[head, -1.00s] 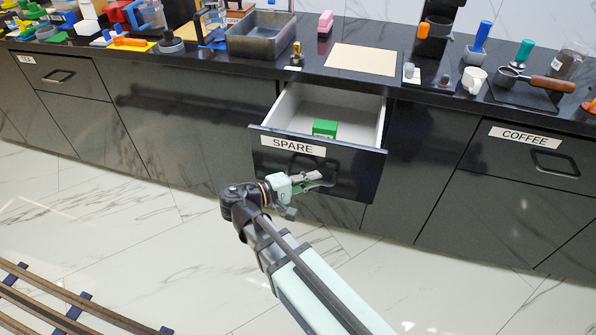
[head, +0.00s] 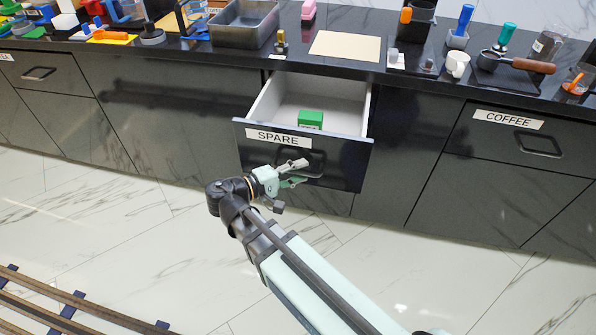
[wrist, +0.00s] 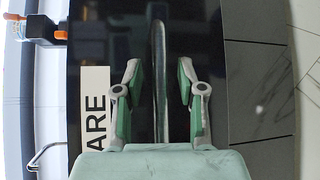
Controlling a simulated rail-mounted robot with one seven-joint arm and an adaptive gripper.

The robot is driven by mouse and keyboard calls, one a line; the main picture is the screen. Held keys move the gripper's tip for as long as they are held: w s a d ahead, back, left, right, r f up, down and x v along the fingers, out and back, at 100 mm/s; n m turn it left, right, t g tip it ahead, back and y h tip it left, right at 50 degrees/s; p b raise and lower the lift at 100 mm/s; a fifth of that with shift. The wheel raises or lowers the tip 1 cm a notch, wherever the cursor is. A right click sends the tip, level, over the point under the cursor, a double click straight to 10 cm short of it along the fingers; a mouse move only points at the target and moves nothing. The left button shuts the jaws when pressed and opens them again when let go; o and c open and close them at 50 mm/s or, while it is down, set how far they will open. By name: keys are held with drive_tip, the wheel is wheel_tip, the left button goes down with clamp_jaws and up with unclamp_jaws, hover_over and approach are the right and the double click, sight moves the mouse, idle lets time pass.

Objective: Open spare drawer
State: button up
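The spare drawer (head: 350,150) is pulled well out of the dark counter, with its pale inside showing. Its front carries a white SPARE label (head: 278,138), partly seen in the wrist view (wrist: 95,120). A small green box (head: 311,119) lies inside. My gripper (head: 302,172) is at the drawer front, near its handle. In the wrist view, the handle bar (wrist: 159,80) runs between the two fingers of my gripper (wrist: 160,66), with a gap on each side. The fingers are open and hold nothing. The handle is partly hidden by the fingers in the head view.
The counter top above holds a metal tray (head: 243,24), a beige board (head: 345,46), a white cup (head: 457,64) and a portafilter (head: 515,62). The closed coffee drawer (head: 560,165) is at the right. The marble floor (head: 130,240) before the cabinets is clear.

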drive_tip(key=shift+a, duration=0.1)
drive_tip(key=v, duration=1.2)
